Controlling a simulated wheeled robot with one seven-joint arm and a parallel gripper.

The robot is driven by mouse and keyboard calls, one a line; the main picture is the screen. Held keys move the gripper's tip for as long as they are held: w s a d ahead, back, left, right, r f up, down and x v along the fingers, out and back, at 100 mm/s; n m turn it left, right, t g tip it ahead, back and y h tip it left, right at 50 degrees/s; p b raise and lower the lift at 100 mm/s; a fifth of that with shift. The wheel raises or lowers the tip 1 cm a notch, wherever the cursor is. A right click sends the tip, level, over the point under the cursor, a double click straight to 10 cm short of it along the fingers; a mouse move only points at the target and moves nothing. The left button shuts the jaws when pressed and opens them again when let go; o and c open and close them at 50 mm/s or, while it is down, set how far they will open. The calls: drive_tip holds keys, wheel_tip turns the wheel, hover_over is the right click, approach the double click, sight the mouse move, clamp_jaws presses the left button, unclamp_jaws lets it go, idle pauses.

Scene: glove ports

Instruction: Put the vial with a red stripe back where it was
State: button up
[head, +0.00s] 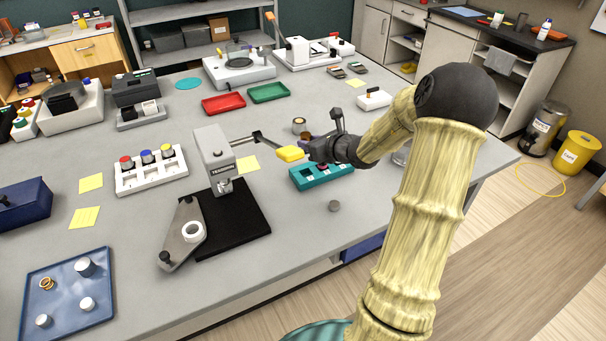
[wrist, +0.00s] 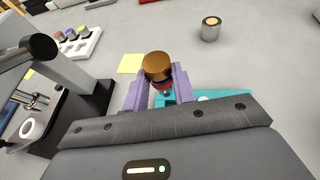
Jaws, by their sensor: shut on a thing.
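My gripper (head: 312,148) is above the bench, near the teal rack. In the wrist view its two purple fingers (wrist: 158,88) are shut on a vial with a brown, coppery cap (wrist: 156,66). A bit of red shows below the cap, between the fingers; the rest of the vial is hidden. In the head view the vial is mostly hidden by my gripper. The teal rack (head: 336,181) stands below, with dark holes and a white spot; part of it shows behind the fingers in the wrist view (wrist: 231,96).
A press (head: 212,152) stands left, its yellow-gripped lever (head: 290,154) reaching close to my gripper. A tan-topped jar (head: 299,125) stands behind. A white rack (head: 152,181) holds red-, yellow- and blue-capped vials. A small grey cylinder (head: 334,206) stands in front of the teal rack.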

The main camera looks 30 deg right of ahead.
drive_tip(key=shift+s, duration=0.1)
drive_tip(key=shift+f, duration=2.9)
drive_tip(key=shift+f, duration=0.1)
wheel_tip(320, 180, down, 4)
drive_tip(key=shift+f, duration=0.1)
drive_tip(key=o, duration=1)
drive_tip(key=shift+o, duration=0.2)
